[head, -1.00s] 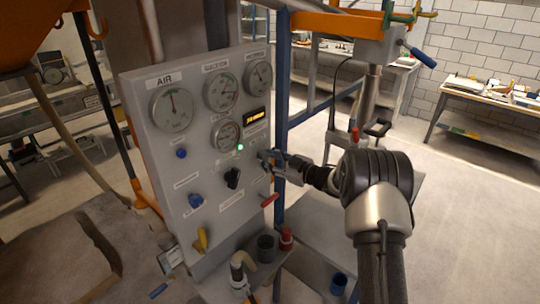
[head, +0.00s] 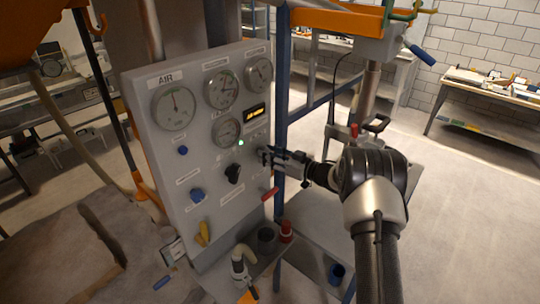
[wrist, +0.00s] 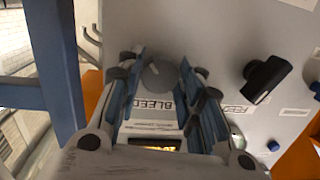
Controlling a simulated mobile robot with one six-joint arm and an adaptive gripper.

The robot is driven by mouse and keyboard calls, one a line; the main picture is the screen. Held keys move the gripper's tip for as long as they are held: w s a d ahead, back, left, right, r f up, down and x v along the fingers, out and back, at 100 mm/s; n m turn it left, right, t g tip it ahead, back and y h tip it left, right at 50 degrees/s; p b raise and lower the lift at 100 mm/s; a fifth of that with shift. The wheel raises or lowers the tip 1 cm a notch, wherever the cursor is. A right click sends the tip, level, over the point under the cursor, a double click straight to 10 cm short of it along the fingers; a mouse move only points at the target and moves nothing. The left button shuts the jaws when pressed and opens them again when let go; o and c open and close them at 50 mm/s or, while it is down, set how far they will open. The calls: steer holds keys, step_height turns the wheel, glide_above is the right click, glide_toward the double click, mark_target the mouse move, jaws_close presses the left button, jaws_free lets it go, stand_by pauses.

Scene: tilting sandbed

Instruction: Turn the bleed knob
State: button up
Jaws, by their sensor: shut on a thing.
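The bleed knob (wrist: 158,76) is a round grey knob on the light grey gauge panel (head: 160,140). A label reading BLEED (wrist: 153,103) is beside it in the wrist view. My gripper (wrist: 160,72) has its blue-padded fingers on either side of the knob and is shut on it. In the head view my gripper (head: 266,156) meets the panel's right edge from the right, and its fingers hide the knob there.
A black knob (wrist: 266,78) sits to the right in the wrist view. The panel also bears several gauges (head: 174,107), a green light (head: 240,142), a red lever (head: 270,194) and a yellow lever (head: 203,234). A blue post (head: 281,110) stands close behind my gripper.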

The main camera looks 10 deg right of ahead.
steer(key=o, duration=1.1)
steer(key=shift+c, duration=0.2)
steer(key=f+v, duration=0.1)
steer(key=v, duration=1.1)
steer(key=shift+r, duration=0.5)
